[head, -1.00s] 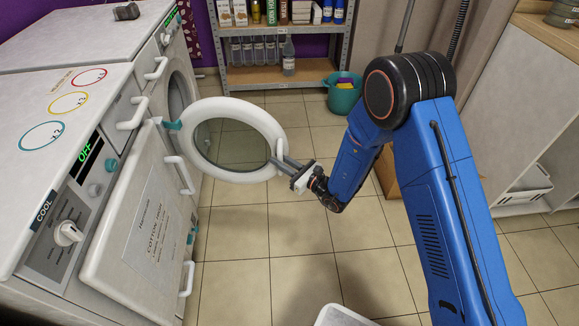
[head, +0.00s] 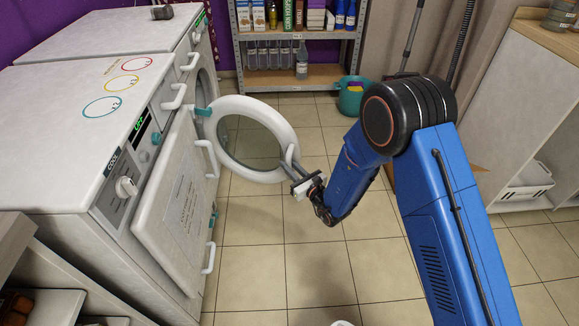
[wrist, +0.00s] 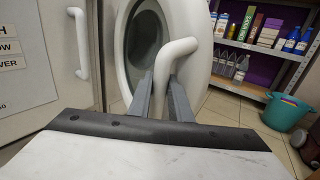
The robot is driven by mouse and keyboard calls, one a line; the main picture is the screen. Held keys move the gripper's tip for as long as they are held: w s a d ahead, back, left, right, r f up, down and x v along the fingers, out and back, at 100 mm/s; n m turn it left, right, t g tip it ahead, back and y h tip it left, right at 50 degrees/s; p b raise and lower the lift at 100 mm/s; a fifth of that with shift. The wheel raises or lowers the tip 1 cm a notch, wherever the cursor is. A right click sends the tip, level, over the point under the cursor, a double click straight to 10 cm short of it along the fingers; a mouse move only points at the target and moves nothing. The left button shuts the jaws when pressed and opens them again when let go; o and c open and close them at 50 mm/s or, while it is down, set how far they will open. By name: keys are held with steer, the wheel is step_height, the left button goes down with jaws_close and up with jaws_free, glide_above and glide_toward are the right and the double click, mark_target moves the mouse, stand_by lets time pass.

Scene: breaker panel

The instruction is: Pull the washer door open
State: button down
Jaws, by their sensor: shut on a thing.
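The round white washer door (head: 285,118) with a glass centre stands swung out from the machine front, clear of the round opening (head: 206,88) behind it. A teal hinge piece (head: 203,112) shows at its left edge. My gripper (head: 291,170) is at the door's right edge, its fingers shut on the white door handle (head: 290,154). In the wrist view the curved handle (wrist: 181,48) passes between the two grey fingers (wrist: 161,98). The fingertips' far sides are partly hidden by the handle and door.
A white panel with printed notes (head: 180,200) juts out at the near machine's front. Shelving with bottles (head: 290,75) and a teal bucket (head: 354,97) stand at the back. A wooden-topped cabinet (head: 545,35) is at right. Tiled floor (head: 260,250) is clear in front.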

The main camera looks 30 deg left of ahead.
steer(key=c, duration=1.9)
jaws_free()
steer(key=shift+o, duration=0.2)
steer(key=v, duration=1.7)
steer(key=shift+d, duration=0.2)
steer(key=shift+r, duration=0.1)
